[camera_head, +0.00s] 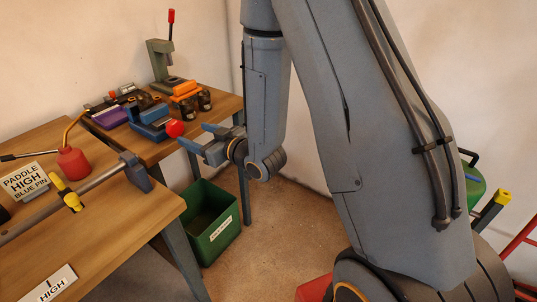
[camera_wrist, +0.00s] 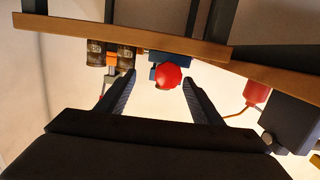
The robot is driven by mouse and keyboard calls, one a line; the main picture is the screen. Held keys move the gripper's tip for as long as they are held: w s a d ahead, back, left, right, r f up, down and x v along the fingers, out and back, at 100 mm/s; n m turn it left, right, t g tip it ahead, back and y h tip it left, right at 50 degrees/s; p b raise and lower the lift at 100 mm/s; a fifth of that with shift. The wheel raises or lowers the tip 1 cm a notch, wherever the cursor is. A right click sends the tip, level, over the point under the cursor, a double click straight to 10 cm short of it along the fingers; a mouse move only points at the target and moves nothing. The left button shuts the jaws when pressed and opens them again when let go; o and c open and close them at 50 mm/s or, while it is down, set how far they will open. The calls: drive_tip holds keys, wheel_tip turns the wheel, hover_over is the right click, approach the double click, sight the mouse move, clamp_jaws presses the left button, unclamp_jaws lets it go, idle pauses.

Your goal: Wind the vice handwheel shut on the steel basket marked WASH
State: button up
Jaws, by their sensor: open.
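A blue vice (camera_head: 152,124) stands near the front edge of the far bench. A round red knob or handwheel (camera_head: 174,128) is on its near end. My gripper (camera_head: 194,136) is open just in front of the red part, with nothing held. In the wrist view, the red part (camera_wrist: 168,77) lies between the two open fingers, near their tips. Whether a finger touches it I cannot tell. The blue vice body (camera_wrist: 155,73) is partly hidden behind it. I cannot make out a steel basket or a WASH label in either view.
Orange blocks (camera_head: 184,90) and dark jars (camera_head: 204,101) stand right of the vice, a purple item (camera_head: 110,117) left. A green press (camera_head: 160,58) is behind. A red oil can (camera_head: 72,161) and clamp bar (camera_head: 100,180) occupy the near bench. A green bin (camera_head: 212,232) sits below.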

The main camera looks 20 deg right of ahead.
drive_tip(key=s+d+r+m+g+h+p, duration=0.1)
drive_tip(key=s+d+m+g+h+p, duration=0.1)
drive_tip(key=s+d, duration=0.5)
drive_tip(key=s+d+r+m+g+h+p, duration=0.1)
drive_tip(key=s+d+m+g+h+p, duration=0.2)
drive_tip(key=s, duration=0.9)
drive_tip(key=shift+d+r+g+h+p, duration=0.4)
drive_tip(key=shift+d+g+h, duration=1.6)
drive_tip(key=shift+g, duration=0.7)
drive_tip(key=shift+s+d, duration=0.1)
drive_tip(key=shift+d, duration=0.1)
